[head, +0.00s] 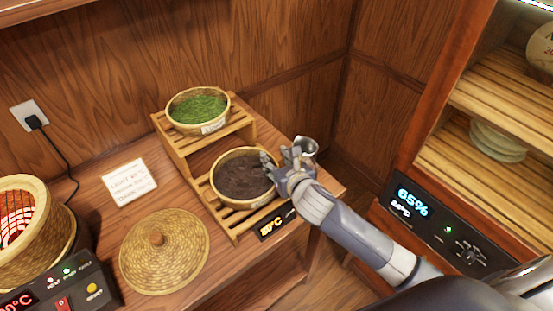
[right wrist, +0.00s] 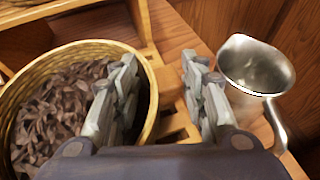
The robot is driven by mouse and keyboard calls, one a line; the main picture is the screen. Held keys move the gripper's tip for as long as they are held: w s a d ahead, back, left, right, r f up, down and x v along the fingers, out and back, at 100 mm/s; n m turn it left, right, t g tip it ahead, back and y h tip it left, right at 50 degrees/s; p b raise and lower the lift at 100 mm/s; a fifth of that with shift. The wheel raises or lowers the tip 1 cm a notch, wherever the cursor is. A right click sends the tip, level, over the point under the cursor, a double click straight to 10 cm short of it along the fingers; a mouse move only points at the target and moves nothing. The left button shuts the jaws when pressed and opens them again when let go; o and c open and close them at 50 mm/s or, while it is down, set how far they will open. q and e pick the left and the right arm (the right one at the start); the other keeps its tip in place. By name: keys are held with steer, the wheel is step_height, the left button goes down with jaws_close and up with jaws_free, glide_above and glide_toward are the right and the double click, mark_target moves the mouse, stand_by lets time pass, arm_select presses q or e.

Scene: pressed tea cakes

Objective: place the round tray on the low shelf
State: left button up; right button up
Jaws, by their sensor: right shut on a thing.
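The round tray (head: 226,201) is a woven basket of dark brown leaves. It is at the slatted low shelf (head: 240,228) of a two-step wooden stand; I cannot tell whether it rests fully on the slats. My right gripper (head: 275,168) is shut on the tray's right rim. In the right wrist view the gripper (right wrist: 160,62) has one finger inside the tray (right wrist: 85,45) and the other outside it. The tray looks about level. My left gripper is not in view.
A metal pitcher (head: 307,148) stands close beside my right gripper. A basket of green leaves (head: 199,108) sits on the upper step. A cabinet (head: 440,110) stands at right.

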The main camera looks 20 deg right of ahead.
steer(key=shift+f, duration=0.1)
steer(key=o, duration=0.9)
steer(key=shift+f, duration=0.1)
steer(key=shift+s, duration=0.1)
steer(key=b+v, duration=0.1)
steer(key=v, duration=1.1)
steer(key=shift+a, duration=0.1)
